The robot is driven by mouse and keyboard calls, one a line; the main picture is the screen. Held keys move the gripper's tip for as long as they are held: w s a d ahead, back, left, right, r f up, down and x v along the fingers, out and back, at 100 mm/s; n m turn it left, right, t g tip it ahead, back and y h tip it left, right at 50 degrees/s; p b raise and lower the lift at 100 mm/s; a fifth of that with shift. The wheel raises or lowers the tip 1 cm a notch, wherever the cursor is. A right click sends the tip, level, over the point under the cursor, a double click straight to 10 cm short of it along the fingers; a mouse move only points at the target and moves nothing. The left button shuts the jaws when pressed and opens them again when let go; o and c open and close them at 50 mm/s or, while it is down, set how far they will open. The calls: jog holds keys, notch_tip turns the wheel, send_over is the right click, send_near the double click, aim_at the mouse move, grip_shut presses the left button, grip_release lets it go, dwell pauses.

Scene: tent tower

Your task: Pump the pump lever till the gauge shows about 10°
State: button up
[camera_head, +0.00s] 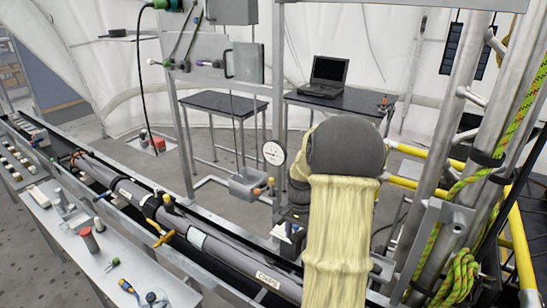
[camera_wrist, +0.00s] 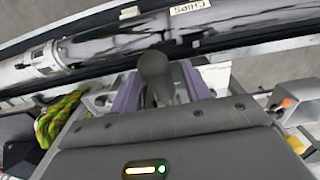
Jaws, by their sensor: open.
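The round white gauge (camera_head: 274,153) is on the metal frame in the middle of the head view. Its needle and marks are too small to read. In the wrist view, my gripper (camera_wrist: 157,84) is open, with a pale purple finger on each side. A dark, round-topped handle (camera_wrist: 153,67), which looks like the pump lever, stands between the fingers. I cannot tell whether either finger touches it. In the head view my arm's yellow sleeve and dark joint hide the gripper and the lever.
A long dark tube (camera_head: 222,248) with a "CHIPS" label runs along a rail below the frame. A metal bench (camera_head: 82,262) with small tools is at left. Yellow rails and a green rope (camera_head: 460,272) are at right. A laptop (camera_head: 326,75) sits on a table behind.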

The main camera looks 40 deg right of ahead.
jog(key=shift+c, duration=0.5)
jog(key=c, duration=0.9)
jog(key=shift+s+a+f+b, duration=0.15)
jog(key=shift+a+f+b, duration=0.2)
jog(key=shift+f+b, duration=0.5)
jog(key=shift+s+a+f+b, duration=0.15)
jog(key=shift+a+f+b, duration=0.15)
jog(key=shift+f+b, duration=0.5)
jog(key=shift+s+a+f+b, duration=0.15)
jog(key=shift+a+f+b, duration=0.3)
jog(key=shift+f, duration=0.65)
jog(key=shift+o, duration=0.2)
jog(key=shift+s+a+f+b, duration=0.1)
jog(key=shift+f+b, duration=1)
jog(key=shift+f, duration=0.35)
jog(key=shift+f+b, duration=1.3)
jog(key=shift+f, duration=0.6)
jog(key=shift+w+d+r+p, duration=0.1)
jog(key=shift+d+r+p, duration=0.05)
jog(key=shift+r+p, duration=1.3)
jog(key=shift+w+d+r+p, duration=0.1)
jog(key=shift+d+r+p, duration=0.05)
jog(key=shift+r+p, duration=1.25)
jog(key=shift+r, duration=0.25)
